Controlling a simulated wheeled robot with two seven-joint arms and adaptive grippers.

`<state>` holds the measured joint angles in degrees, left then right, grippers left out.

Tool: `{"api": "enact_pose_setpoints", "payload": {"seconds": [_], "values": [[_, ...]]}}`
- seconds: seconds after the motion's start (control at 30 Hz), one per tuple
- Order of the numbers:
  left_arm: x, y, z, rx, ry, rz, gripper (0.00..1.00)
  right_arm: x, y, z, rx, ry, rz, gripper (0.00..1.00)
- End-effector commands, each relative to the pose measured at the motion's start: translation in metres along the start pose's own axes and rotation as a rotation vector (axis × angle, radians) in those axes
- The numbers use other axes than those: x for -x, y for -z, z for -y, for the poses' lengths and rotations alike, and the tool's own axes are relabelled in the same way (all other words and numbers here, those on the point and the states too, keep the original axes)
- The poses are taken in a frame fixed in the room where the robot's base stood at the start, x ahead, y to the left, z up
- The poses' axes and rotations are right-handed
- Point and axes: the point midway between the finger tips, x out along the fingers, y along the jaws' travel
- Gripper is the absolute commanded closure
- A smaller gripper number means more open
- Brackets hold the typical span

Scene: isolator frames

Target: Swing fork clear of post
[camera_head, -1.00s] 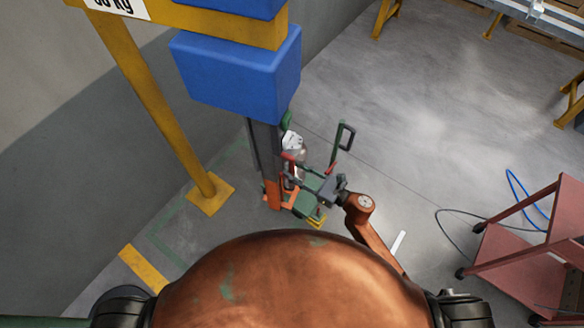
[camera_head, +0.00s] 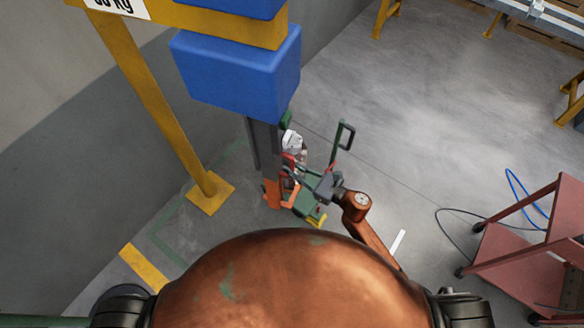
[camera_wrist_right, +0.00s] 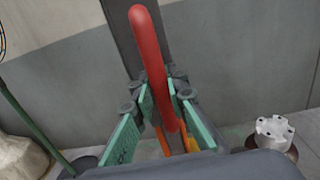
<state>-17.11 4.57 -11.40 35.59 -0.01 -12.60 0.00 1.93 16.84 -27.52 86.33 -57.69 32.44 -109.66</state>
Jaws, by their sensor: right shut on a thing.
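My right gripper (camera_head: 298,178) is at the foot of a dark grey upright post (camera_head: 265,150), beside orange parts (camera_head: 290,194) low down. In the right wrist view its teal-padded fingers (camera_wrist_right: 160,112) are shut on a red bar-like handle (camera_wrist_right: 148,50), which stands up between them. The dark post (camera_wrist_right: 118,25) rises behind the handle. Orange pieces (camera_wrist_right: 190,144) show below the fingers. I cannot tell which orange part is the fork, nor its gap to the post, because the gripper and arm cover much of it. My left gripper is out of view.
A green-framed cart with an upright handle (camera_head: 346,134) stands right of the post. A silver part (camera_head: 292,140) sits close by. A yellow post (camera_head: 165,120) stands left and a blue box (camera_head: 235,75) hangs above. A red trolley (camera_head: 520,235) is at right.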

Motion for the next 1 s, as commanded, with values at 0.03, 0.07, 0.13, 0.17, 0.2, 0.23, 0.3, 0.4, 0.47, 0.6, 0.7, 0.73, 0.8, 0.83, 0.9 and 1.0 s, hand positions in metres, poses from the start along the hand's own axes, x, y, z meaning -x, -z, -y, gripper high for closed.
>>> {"api": "enact_pose_setpoints", "payload": {"seconds": [0.03,0.07,0.13,0.17,0.2,0.23,0.3,0.4,0.47,0.6,0.7,0.73,0.8,0.83,0.9,1.0], "values": [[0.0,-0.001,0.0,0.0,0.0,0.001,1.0,0.0,0.0,0.0,0.0,0.001,0.0,1.0],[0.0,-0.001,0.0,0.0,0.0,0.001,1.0,0.0,0.0,0.0,0.0,0.001,0.0,1.0],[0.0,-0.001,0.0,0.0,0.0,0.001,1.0,0.0,0.0,0.0,0.0,0.001,0.0,1.0],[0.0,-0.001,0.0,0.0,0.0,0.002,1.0,0.0,0.0,0.0,0.0,0.001,0.0,1.0],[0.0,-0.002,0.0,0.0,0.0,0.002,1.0,0.0,0.0,0.0,0.0,0.001,0.0,1.0],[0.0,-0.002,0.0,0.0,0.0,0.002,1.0,0.0,0.0,0.0,0.0,0.001,0.0,1.0],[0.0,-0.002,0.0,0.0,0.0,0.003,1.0,0.0,0.0,0.0,0.0,0.001,0.0,1.0],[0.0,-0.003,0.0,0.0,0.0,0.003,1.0,0.001,0.001,-0.003,-0.001,0.0,-0.001,1.0],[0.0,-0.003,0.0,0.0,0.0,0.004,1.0,0.001,0.002,-0.012,-0.003,-0.002,-0.001,1.0],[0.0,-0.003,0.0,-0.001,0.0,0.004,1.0,0.001,0.004,-0.044,-0.004,-0.006,-0.003,1.0],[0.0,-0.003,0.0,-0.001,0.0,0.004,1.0,0.001,0.003,-0.063,-0.004,-0.006,-0.002,1.0],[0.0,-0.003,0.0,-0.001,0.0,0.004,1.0,0.002,0.003,-0.066,-0.004,-0.004,-0.003,1.0],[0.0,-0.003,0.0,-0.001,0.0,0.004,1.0,0.002,0.002,-0.071,-0.002,-0.001,-0.002,1.0],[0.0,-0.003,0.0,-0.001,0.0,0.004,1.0,0.002,0.002,-0.072,-0.001,0.001,-0.003,1.0],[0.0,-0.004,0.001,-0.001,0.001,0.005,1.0,0.002,0.001,-0.071,0.001,0.003,-0.003,1.0],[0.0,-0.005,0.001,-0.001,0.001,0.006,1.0,0.002,0.001,-0.07,0.001,0.005,-0.003,1.0]]}}
